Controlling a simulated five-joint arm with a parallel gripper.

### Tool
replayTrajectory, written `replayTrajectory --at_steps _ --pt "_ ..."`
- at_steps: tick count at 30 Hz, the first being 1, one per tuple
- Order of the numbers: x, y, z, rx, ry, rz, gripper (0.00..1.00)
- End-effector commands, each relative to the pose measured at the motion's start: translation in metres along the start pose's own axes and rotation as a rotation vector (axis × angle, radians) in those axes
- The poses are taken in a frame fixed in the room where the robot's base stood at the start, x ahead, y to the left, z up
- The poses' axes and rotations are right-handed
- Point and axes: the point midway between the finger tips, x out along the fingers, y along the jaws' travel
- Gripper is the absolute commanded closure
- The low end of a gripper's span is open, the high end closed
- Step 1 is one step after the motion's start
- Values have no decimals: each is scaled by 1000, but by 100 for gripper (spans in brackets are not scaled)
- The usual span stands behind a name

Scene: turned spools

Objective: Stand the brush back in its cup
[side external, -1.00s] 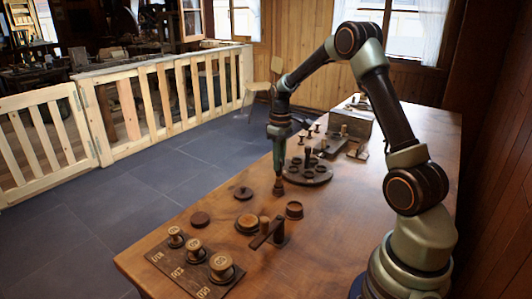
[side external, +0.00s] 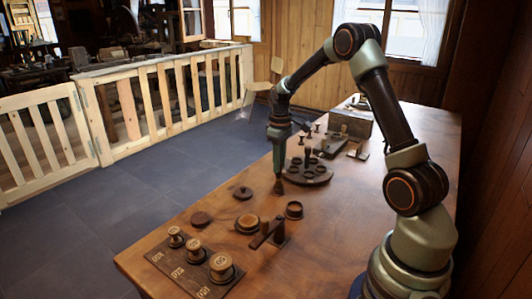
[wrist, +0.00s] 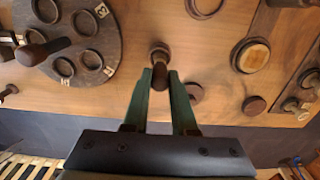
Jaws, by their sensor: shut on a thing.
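My gripper (wrist: 161,76) is shut on the brush, with a finger on each side of its handle. The brush (side external: 279,186) hangs down from my gripper in the side view, its dark reddish head low near the tabletop. I cannot tell whether it touches the wood. In the wrist view the brush (wrist: 160,50) shows between and beyond the fingertips. A small dark round cup (side external: 294,210) stands on the table apart from the brush, nearer the side camera. It seems to be the open ring-shaped cup (wrist: 204,12) at the top of the wrist view.
A round dark tray (side external: 318,179) with several recesses lies just behind the brush. A knobbed dark disc (side external: 243,192), a pale-topped round box (side external: 247,223) and a plain disc (side external: 200,218) lie nearer the camera. A labelled board (side external: 170,268) holds spools.

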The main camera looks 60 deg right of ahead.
Motion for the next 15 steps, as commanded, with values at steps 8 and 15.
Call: replayTrajectory --at_steps 8,15 --pt "4 0 0 0 -1 0 100" --pt "7 0 0 0 -1 -1 100"
